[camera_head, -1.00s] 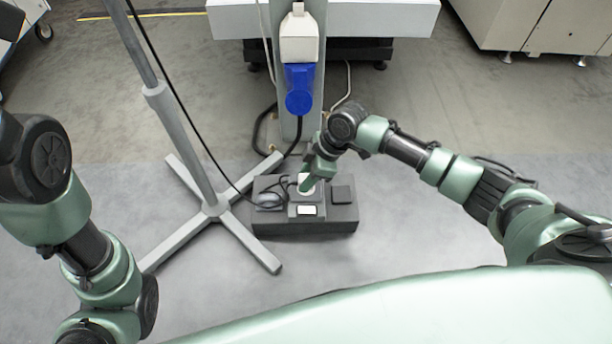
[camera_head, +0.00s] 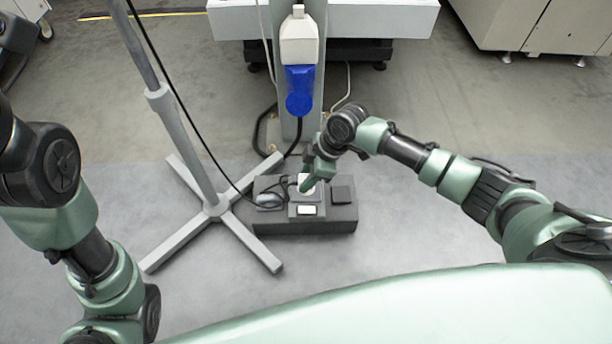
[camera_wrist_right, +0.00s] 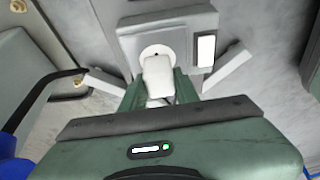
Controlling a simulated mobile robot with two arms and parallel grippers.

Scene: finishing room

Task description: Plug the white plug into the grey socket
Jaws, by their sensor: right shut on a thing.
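The grey socket (camera_head: 307,209) sits on a dark block, with a round white face and a white rectangular panel on its box. In the right wrist view the socket box (camera_wrist_right: 130,42) lies just beyond the fingers. My right gripper (camera_head: 307,185) is shut on the white plug (camera_wrist_right: 157,78), which overlaps the socket's round face. Whether its pins are inside cannot be told. The plug shows only as a small white patch in the head view. My left arm comes in from the left; its gripper is out of the picture.
The dark block (camera_head: 270,228) also carries a grey rounded item (camera_head: 268,200) with a cable and a black square pad (camera_head: 342,194). A grey stand with a cross-shaped foot (camera_head: 215,210) is close on the left. A blue connector (camera_head: 299,90) hangs behind.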

